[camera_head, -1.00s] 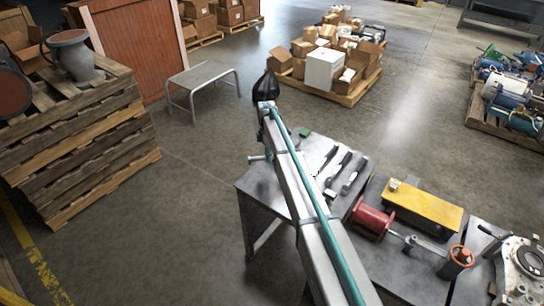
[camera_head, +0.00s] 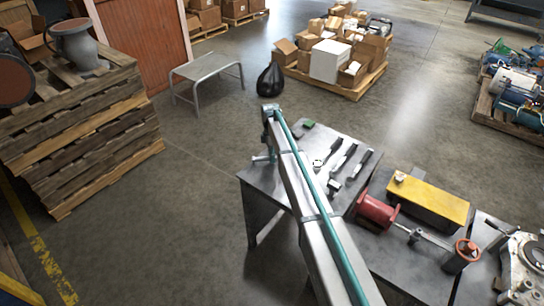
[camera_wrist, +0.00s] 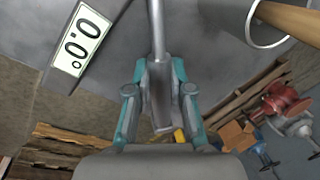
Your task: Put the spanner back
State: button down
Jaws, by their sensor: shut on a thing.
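In the wrist view my gripper (camera_wrist: 158,95) is shut on a grey metal tool (camera_wrist: 157,28), likely the spanner. Its shaft runs up from between the teal fingers to the top edge, and a flat, wider part lies between them. Its far end is out of the picture. In the head view my arm reaches over the grey table (camera_head: 262,185), and the gripper end is mostly hidden at its far left edge. I cannot tell where the spanner's place is.
A red spool (camera_head: 375,212) and yellow-topped block (camera_head: 428,198) stand right. Open floor lies left, before stacked pallets (camera_head: 85,125).

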jog(key=shift+f, duration=0.55)
dwell(0.4)
jog(key=c, duration=0.9)
grip_release()
jog(key=shift+c, duration=0.2)
